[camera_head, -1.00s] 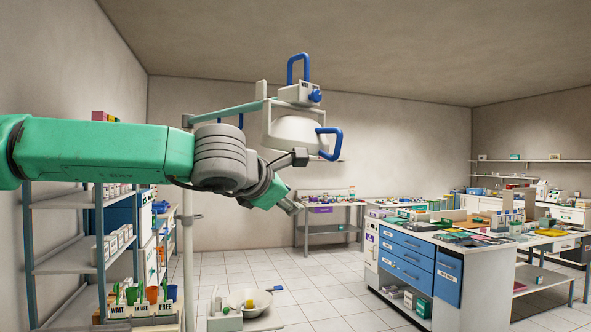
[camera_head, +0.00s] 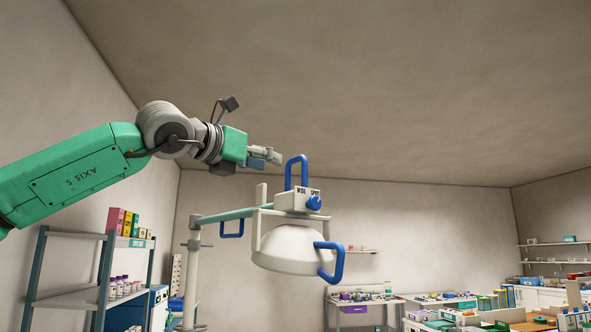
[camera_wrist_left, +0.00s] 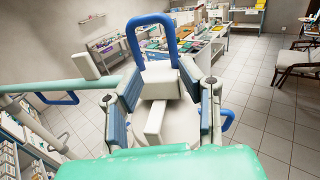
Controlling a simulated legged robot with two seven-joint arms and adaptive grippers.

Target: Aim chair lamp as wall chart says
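The chair lamp has a white dome (camera_head: 290,248) and hangs from a pale green arm (camera_head: 228,215). Its white top box (camera_head: 292,200) reads "WIDE" and "SPOT" and carries a blue knob (camera_head: 313,203). Blue loop handles stand on top (camera_head: 304,172), at the right (camera_head: 340,262) and at the left (camera_head: 232,235). My left gripper (camera_head: 266,156) is in the air just left of the top handle, apart from it in the head view. In the left wrist view, its fingers (camera_wrist_left: 160,85) are spread, with the top handle (camera_wrist_left: 133,42) beyond them. My right gripper is out of view.
A white panel with dark marks (camera_head: 176,275) is at the left wall; I cannot read it. A grey shelf unit (camera_head: 75,236) holds boxes and bottles at the left. Benches (camera_head: 365,300) stand farther back. The space above the lamp is clear.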

